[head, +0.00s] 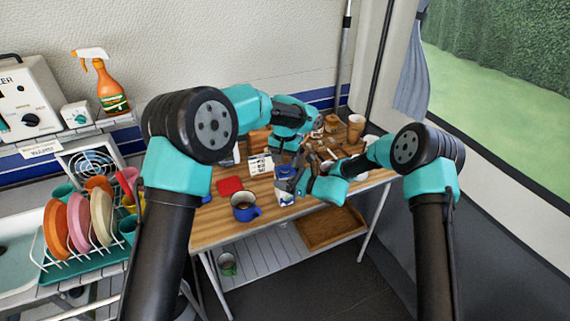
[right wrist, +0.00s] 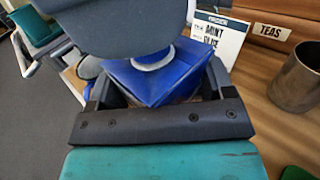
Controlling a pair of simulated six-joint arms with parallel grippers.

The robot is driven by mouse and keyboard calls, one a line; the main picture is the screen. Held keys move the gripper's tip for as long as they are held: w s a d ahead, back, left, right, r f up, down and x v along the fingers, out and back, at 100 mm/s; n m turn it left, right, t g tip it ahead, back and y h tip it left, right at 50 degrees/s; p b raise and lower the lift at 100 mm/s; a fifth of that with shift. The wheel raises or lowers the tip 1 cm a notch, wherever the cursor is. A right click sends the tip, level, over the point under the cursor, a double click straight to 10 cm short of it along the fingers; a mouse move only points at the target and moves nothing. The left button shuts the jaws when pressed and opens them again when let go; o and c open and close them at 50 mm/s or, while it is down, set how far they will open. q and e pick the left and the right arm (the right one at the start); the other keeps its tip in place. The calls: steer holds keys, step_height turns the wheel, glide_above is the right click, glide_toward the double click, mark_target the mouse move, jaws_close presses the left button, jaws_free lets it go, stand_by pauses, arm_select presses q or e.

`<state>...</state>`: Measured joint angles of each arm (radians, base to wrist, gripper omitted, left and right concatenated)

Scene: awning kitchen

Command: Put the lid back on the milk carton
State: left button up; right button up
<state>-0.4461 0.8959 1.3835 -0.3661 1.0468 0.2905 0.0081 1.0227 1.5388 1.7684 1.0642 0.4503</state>
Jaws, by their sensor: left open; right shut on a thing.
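The milk carton (head: 285,199), blue on top with white lower down, stands near the front edge of the wooden table. My right gripper (head: 297,184) comes from the right and is shut on it. In the right wrist view the carton's blue top (right wrist: 158,82) lies between the fingers, with a pale ring (right wrist: 157,60) on its slope. A large grey part, seemingly my left gripper, covers the area above that ring. In the head view my left gripper (head: 293,160) is open, just above and behind the carton. I cannot make out the lid; it may be hidden.
A blue mug (head: 244,208) and a red cloth (head: 229,186) lie left of the carton. A mint box (head: 261,165) stands behind it. Cups (head: 355,126) and small items crowd the table's right rear. A metal cup (right wrist: 296,78) shows in the right wrist view.

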arm_select(q)
step_height(320, 180, up, 10)
stand_by(0.4)
steer(key=shift+f, duration=0.1)
arm_select(e)
steer(key=o, duration=1.7)
steer(key=shift+d, duration=0.15)
steer(key=v, duration=1.7)
steer(key=shift+s+d, duration=0.1)
